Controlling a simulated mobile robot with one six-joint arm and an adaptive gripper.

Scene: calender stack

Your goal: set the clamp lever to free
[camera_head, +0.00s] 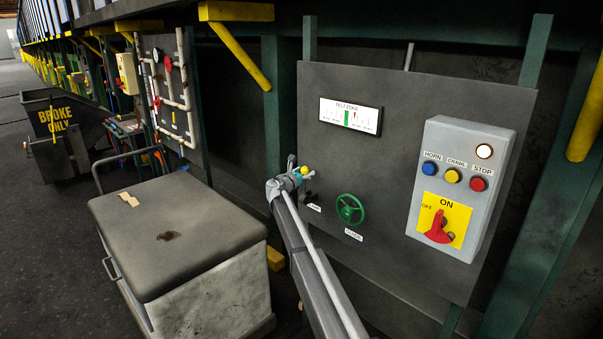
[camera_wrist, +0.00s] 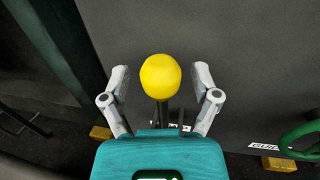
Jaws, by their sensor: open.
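The clamp lever has a yellow ball knob (camera_head: 304,171), which shows at the left of the grey panel, by my gripper. In the wrist view the knob (camera_wrist: 161,77) is between my two fingers, with a dark stem below it. My gripper (camera_wrist: 160,85) is open, with one finger on each side of the knob and a visible gap to each. In the head view my gripper (camera_head: 293,170) is small and partly covers the lever. A small label (camera_head: 314,208) sits below the lever; its words are too small to read.
A green handwheel (camera_head: 350,209) is just right of the lever. A grey control box (camera_head: 467,190) with three buttons and a red rotary switch (camera_head: 438,229) is farther right. A grey-topped cart (camera_head: 178,232) stands to the left. A green post (camera_wrist: 70,45) rises left in the wrist view.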

